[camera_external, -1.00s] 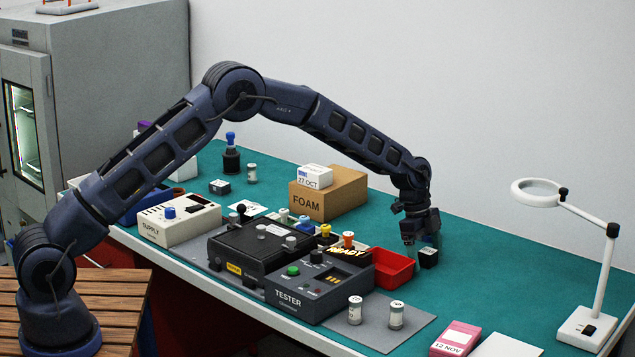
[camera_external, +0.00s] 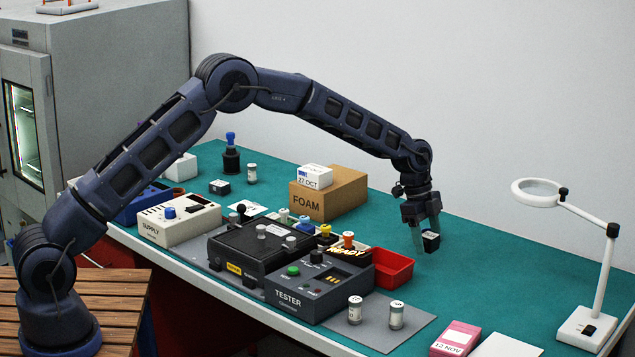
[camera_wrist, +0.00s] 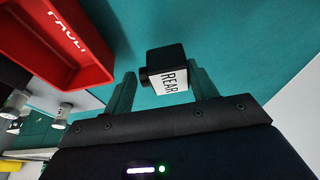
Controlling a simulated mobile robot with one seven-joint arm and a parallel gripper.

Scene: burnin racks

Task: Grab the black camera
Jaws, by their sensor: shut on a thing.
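The black camera (camera_external: 431,243) is a small black cube with a white label. In the wrist view the camera (camera_wrist: 166,60) shows a round lens on its left side and the label reads REAR. My gripper (camera_external: 425,236) points down over the green table, right of the red tray, and is shut on the camera. In the wrist view the fingers of my gripper (camera_wrist: 162,88) stand on either side of it. The camera appears raised a little off the table.
The red tray (camera_external: 388,271) is just left of the camera. The tester (camera_external: 330,287), foam box (camera_external: 340,197) and supply unit (camera_external: 180,221) stand further left. Another small black cube (camera_external: 220,186) lies at the far left. A magnifier lamp (camera_external: 605,270) stands at right. Table behind is clear.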

